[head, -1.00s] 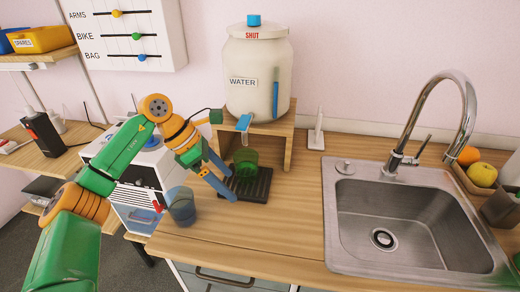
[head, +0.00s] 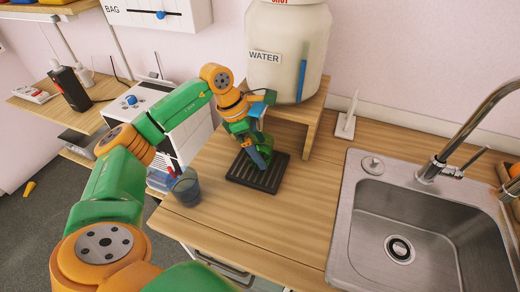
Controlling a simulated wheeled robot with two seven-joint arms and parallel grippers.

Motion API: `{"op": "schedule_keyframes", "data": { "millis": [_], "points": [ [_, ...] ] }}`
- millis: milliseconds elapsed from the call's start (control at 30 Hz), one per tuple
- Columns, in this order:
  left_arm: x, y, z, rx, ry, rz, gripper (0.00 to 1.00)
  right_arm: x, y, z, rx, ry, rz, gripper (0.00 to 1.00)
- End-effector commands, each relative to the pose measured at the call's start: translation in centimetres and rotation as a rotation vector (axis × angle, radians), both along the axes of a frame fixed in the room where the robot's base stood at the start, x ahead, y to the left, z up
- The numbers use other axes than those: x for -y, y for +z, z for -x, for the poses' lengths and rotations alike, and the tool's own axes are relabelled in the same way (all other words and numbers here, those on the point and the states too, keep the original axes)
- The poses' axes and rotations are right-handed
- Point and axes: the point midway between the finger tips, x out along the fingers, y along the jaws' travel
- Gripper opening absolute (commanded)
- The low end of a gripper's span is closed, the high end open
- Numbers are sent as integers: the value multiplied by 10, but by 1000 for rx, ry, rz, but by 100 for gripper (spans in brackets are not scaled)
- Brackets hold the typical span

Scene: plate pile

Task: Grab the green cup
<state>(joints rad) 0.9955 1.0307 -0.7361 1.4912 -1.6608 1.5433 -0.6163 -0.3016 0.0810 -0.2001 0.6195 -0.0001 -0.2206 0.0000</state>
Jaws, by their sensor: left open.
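The green cup (head: 267,145) stands at the back of the black drip tray (head: 240,173), mostly hidden behind my left gripper. My left gripper (head: 259,158) is open, with its blue fingers pointing down over the tray, right at the cup. I cannot tell whether the fingers are around the cup or just in front of it. My right gripper is not in view.
A water jar (head: 285,50) stands on a wooden stand (head: 312,115) behind the tray. A blue-grey cup (head: 186,188) is at the counter's left edge. A steel sink (head: 345,235) is on the right. The counter in front of the tray is clear.

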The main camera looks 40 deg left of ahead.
Motion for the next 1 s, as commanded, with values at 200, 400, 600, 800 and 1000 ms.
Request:
{"op": "schedule_keyframes", "data": {
  "millis": [200, 400, 600, 800, 1000],
  "points": [
    [1, -2, -1, 1, 0, 0, 97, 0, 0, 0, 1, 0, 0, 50],
    [0, -2, -1, 1, 0, 0, 43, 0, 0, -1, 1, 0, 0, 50],
    [0, -1, -1, 2, 0, 1, 13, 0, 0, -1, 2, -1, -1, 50],
    [0, 2, 1, 2, 2, 1, 13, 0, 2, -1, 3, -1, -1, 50],
    [-1, 1, 3, 2, 0, 1, 13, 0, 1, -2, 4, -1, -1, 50]
  ]
}}
